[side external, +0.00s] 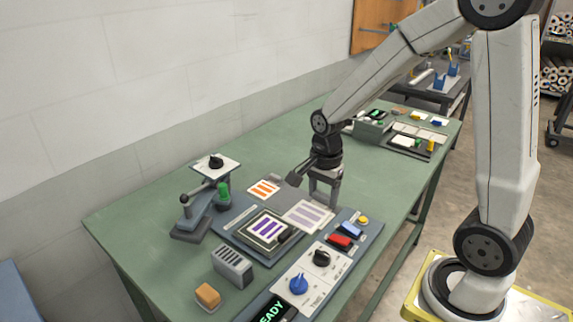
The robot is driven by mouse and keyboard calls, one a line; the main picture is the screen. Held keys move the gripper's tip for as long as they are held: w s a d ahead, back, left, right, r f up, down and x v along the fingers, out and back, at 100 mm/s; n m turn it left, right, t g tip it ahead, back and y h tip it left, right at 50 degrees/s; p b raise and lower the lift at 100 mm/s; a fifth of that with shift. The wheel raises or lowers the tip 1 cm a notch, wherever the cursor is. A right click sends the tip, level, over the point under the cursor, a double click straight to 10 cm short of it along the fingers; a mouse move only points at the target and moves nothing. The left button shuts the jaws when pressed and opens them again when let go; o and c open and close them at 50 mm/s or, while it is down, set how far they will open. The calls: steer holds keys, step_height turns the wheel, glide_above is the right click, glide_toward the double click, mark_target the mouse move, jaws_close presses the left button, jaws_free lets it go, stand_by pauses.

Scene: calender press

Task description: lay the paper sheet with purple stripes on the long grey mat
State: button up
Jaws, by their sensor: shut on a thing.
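A sheet with pale purple stripes (304,216) is at my gripper (322,200), beside the press bed. My gripper points down and appears shut on its far right edge; the fingertips are small here, and I cannot tell whether the sheet is raised or touching what is below. Another piece with vivid purple stripes (266,229) lies in a dark frame on the blue-grey base (227,236), to the left of the pale sheet.
A sheet with orange stripes (263,189) lies behind the base. A lever stand (194,215), slotted grey block (232,265), orange block (207,296) and control panel (308,275) crowd the near end. Green table (150,225) is bare at far left.

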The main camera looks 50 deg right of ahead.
steer(key=w+d+f, duration=0.3)
steer(key=w+d, duration=0.4)
steer(key=w, duration=0.3)
glide_above(301, 193)
step_height(301, 193, down, 6)
steer(key=shift+r, duration=0.1)
steer(key=shift+f, duration=0.2)
steer(key=shift+f, duration=1.85)
steer(key=shift+f, duration=1.4)
stand_by(1.4)
steer(key=o, duration=1.2)
steer(key=shift+r, duration=0.1)
